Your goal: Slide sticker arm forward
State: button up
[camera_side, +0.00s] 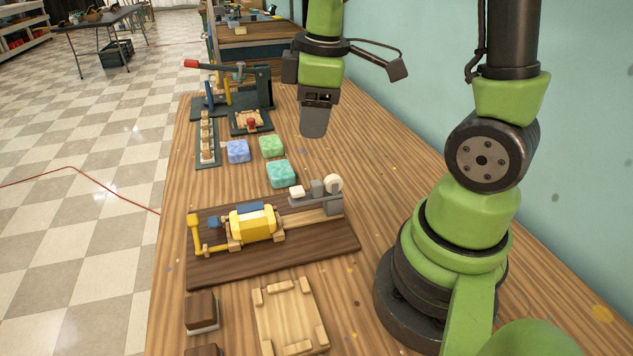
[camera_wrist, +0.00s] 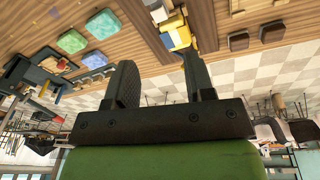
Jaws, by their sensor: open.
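The sticker device stands on a dark wooden board (camera_side: 290,264) in the middle of the table. It has a yellow roller (camera_side: 252,224), a yellow crank at its left and a wooden rail. The grey piece with a white roll (camera_side: 333,183) at its right end looks like the sticker arm. In the wrist view the yellow roller (camera_wrist: 178,38) shows just beyond the fingers. My gripper (camera_side: 314,122) hangs above the table, behind the device and apart from it. The wrist view shows its two fingers (camera_wrist: 160,82) spread with nothing between them.
Blue (camera_side: 238,151), green (camera_side: 271,146) and teal (camera_side: 281,173) soap blocks lie behind the device. A lever press (camera_side: 255,87) with a red handle stands further back. A wooden frame (camera_side: 289,318) and dark brown blocks (camera_side: 201,312) lie in front.

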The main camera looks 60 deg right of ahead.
aim_at(315, 182)
jog(key=f+n, duration=0.1)
jog(key=d+f+n+g, duration=0.1)
jog(key=f, duration=0.1)
jog(key=d+f+n, duration=0.1)
jog(key=f, duration=0.1)
jog(key=shift+w+d+g, duration=0.2)
jog(key=shift+w+g, duration=0.1)
notch_tip(315, 182, down, 10)
jog(key=shift+r, duration=0.25)
jog(key=shift+w, duration=0.1)
grip_shut()
